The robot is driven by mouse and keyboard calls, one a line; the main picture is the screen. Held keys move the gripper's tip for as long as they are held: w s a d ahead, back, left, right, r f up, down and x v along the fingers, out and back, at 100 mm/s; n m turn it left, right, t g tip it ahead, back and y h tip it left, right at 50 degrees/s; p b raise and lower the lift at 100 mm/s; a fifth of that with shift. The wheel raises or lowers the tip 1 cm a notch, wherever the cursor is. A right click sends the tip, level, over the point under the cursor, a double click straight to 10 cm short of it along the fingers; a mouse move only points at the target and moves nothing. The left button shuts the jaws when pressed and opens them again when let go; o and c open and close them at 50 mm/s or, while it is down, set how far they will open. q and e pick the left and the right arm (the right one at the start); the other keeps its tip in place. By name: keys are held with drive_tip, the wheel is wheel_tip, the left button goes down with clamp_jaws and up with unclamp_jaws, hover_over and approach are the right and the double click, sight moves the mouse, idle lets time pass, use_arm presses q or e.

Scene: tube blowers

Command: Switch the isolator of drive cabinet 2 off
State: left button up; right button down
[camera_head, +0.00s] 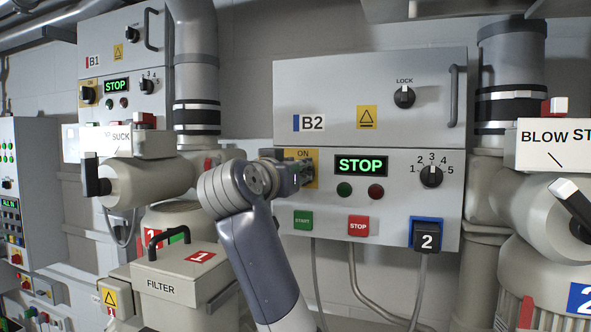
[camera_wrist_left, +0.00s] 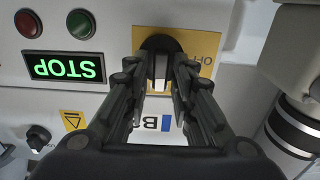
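Drive cabinet 2 (camera_head: 390,95), marked B2, is in the middle of the head view. Its isolator sits on a yellow plate (camera_head: 304,154) marked ON at the top; my left gripper (camera_head: 304,170) covers the knob there. In the left wrist view, upside down, the black isolator knob (camera_wrist_left: 158,47) has a pale grip bar (camera_wrist_left: 160,68) standing vertical in line with ON. The open fingers of my left gripper (camera_wrist_left: 160,88) stand on both sides of the bar, with narrow gaps. A part-hidden label at the plate's side seems to read OFF. My right gripper is out of view.
The cabinet's green STOP display (camera_head: 361,165), selector knob (camera_head: 431,177), and START (camera_head: 303,220) and STOP (camera_head: 358,225) buttons are close by on the right and below. Cabinet B1 (camera_head: 100,40) stands to the left. The filter box (camera_head: 175,270) and large pipes flank the space.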

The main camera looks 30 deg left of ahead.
use_arm(q)
clamp_jaws()
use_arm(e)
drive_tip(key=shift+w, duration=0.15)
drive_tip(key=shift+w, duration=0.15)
use_arm(q)
drive_tip(key=n+b, duration=0.1)
drive_tip(key=n, duration=0.5)
drive_tip(key=n+b, duration=0.1)
drive_tip(key=n, duration=0.5)
drive_tip(key=a+f+n+b, duration=0.1)
drive_tip(key=n, duration=0.4)
drive_tip(key=shift+s+n, duration=0.15)
drive_tip(key=shift+n, duration=0.25)
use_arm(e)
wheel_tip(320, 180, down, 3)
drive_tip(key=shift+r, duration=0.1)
